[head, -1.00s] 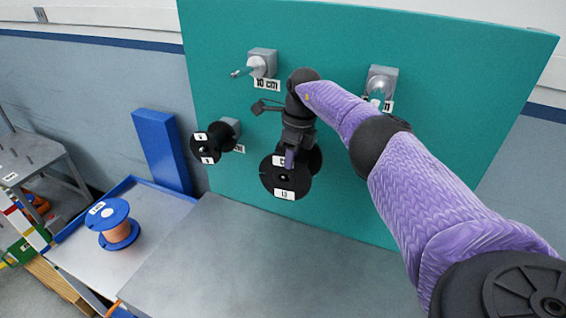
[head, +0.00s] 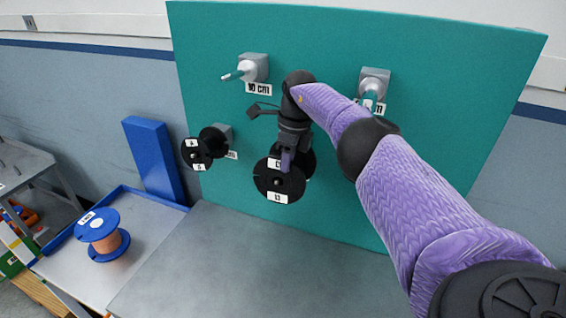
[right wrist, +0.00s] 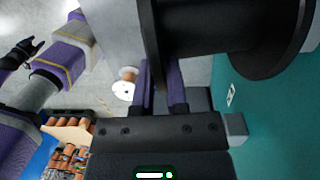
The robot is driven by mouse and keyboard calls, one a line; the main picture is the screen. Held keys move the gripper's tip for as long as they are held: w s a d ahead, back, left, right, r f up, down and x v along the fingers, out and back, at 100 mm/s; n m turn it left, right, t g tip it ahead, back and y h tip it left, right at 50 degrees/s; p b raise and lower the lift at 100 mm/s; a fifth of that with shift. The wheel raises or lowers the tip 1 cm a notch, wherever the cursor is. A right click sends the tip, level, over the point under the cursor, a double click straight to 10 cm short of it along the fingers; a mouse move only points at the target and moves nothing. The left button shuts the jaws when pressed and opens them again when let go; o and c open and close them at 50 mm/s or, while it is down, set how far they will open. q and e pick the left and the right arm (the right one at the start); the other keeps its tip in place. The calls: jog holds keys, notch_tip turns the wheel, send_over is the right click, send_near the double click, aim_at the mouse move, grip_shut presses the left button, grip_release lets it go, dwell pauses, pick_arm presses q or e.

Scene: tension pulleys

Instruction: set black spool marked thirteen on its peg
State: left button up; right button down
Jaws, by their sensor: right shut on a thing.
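The black spool marked 13 (head: 270,186) is in front of the lower middle of the teal panel (head: 430,40), its labelled flange facing me. In the right wrist view the spool (right wrist: 270,60) fills the top, close to the fingers (right wrist: 160,88). Any peg behind the spool is hidden in the head view, so I cannot tell whether it is on one. My left gripper (right wrist: 20,55) shows small at the left of the right wrist view; its jaw state is unclear.
Bare pegs stick out at upper left (head: 238,74) and upper right (head: 371,98) of the panel. A smaller black spool marked 6 (head: 195,155) sits at lower left. A blue-flanged spool (head: 103,235) stands on a tray at left. The grey tabletop (head: 230,270) is clear.

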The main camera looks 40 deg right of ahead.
pick_arm(q)
jog(key=shift+a+f, duration=0.1)
jog(key=shift+a, duration=0.25)
pick_arm(e)
jog(key=shift+s+d+f, duration=0.1)
jog(key=shift+s+d, duration=0.1)
jog(key=shift+d, duration=0.15)
jog(key=c, duration=0.6)
grip_release()
jog(key=shift+o, duration=1.4)
pick_arm(q)
jog(key=shift+d, duration=0.5)
